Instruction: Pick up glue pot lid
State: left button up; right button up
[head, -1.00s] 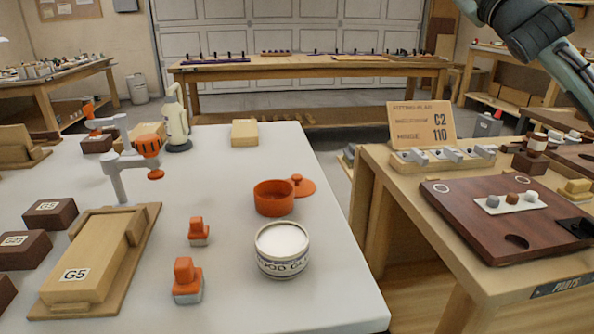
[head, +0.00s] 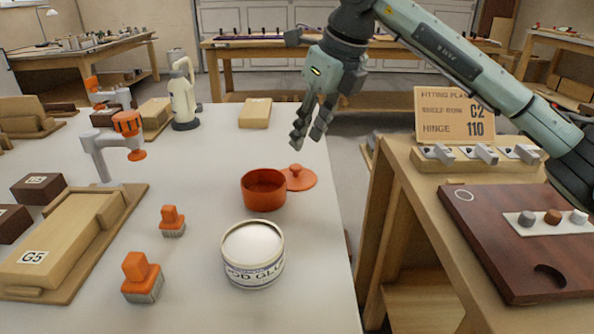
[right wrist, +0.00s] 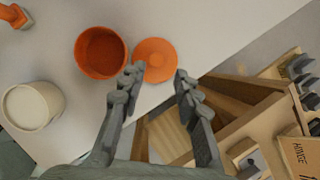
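The glue pot lid (head: 298,177) is an orange disc with a small knob on top. It lies flat on the white table, close behind and to the right of the open orange glue pot (head: 264,190). In the right wrist view the lid (right wrist: 156,60) lies just beyond the fingertips, beside the pot (right wrist: 101,52). My right gripper (head: 307,141) is above the table and the lid, pointing down. Its fingers stand wide apart in the right wrist view (right wrist: 158,74), with nothing between them. My left gripper is not in view.
A glue tin (head: 253,254) stands in front of the pot. The table's right edge runs close to the lid, with a gap before the wooden bench (head: 408,190) holding the sign (head: 453,114).

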aim_at(296, 166)
jog(key=x, duration=0.7)
jog(key=shift+s+a+f, duration=0.1)
jog(key=shift+s+f, duration=0.05)
jog(key=shift+s, duration=0.2)
jog(key=shift+c, duration=0.6)
jog(key=c, duration=0.5)
